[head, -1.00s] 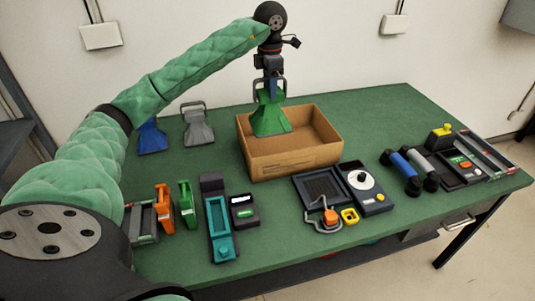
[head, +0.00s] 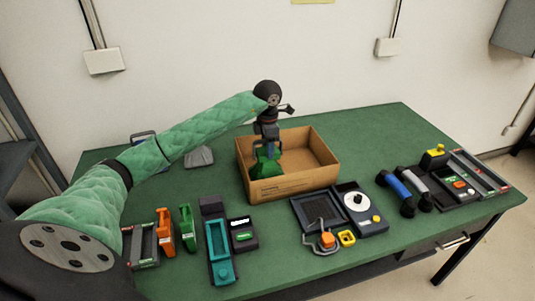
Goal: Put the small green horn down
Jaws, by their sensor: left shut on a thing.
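The small green horn (head: 265,170) is inside the open cardboard box (head: 294,184), at its left side. The box's front wall hides the horn's lower part, so I cannot tell whether it touches the bottom. My left gripper (head: 267,148) points down into the box and is shut on the horn's top. My right gripper is not in view.
A grey horn (head: 199,157) and a mostly hidden blue one stand left of the box, behind my arm. Orange and green handhelds, a teal device (head: 219,252), a black tray and a dial unit (head: 360,209) line the front. The box's right half is empty.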

